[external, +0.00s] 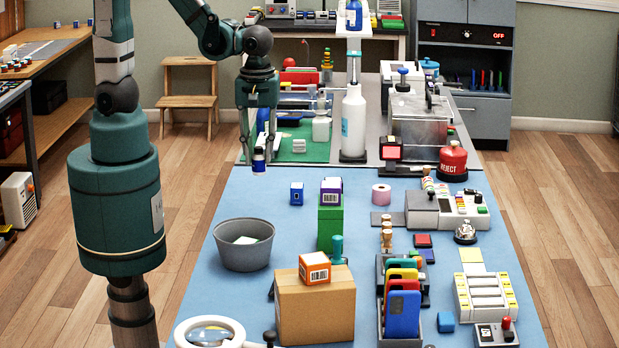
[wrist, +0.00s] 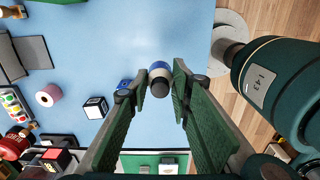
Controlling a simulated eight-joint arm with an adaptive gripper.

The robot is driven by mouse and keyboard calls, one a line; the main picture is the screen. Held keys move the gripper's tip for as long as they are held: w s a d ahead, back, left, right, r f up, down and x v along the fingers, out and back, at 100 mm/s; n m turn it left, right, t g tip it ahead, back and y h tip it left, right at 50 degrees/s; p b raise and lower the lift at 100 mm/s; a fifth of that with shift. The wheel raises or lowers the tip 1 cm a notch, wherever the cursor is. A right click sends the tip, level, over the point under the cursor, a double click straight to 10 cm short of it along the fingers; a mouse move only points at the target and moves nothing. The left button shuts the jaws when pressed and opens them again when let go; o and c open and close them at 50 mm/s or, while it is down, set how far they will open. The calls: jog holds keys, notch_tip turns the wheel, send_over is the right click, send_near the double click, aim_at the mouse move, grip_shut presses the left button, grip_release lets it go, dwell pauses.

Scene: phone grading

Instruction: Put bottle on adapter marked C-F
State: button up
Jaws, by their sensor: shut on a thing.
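My gripper (external: 260,148) points down over the far left part of the blue mat. It is shut on a small bottle (external: 259,161) with blue and white bands and holds it above the mat. In the wrist view the bottle (wrist: 160,72) sits between the fingertips (wrist: 160,86), with a dark round end towards the camera. A small blue box (external: 296,193) with a white mark stands to the right of the bottle. A purple and white box (external: 331,185) stands on a green block (external: 330,230). I cannot read a C-F marking on anything.
A grey bowl (external: 243,257) stands in front of the gripper. A cardboard box (external: 315,310) carries an orange box (external: 314,267). A pink roll (external: 381,194) and a phone rack (external: 402,312) are to the right. A white pump bottle (external: 354,120) stands behind.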

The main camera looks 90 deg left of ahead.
notch_tip(320, 180, up, 4)
jog(key=f+m+p, duration=0.1)
jog(key=p, duration=0.3)
send_over(297, 185)
jog(key=shift+d+r, duration=0.1)
jog(key=shift+r, duration=0.15)
jog(key=shift+f, duration=0.1)
jog(key=shift+f+b, duration=0.3)
jog(key=shift+f, duration=2.55)
jog(key=shift+f, duration=2.1)
jog(key=shift+f+b, duration=0.2)
jog(key=shift+b, duration=0.25)
jog(key=o, duration=0.9)
jog(key=shift+r, duration=0.1)
jog(key=shift+r, duration=0.2)
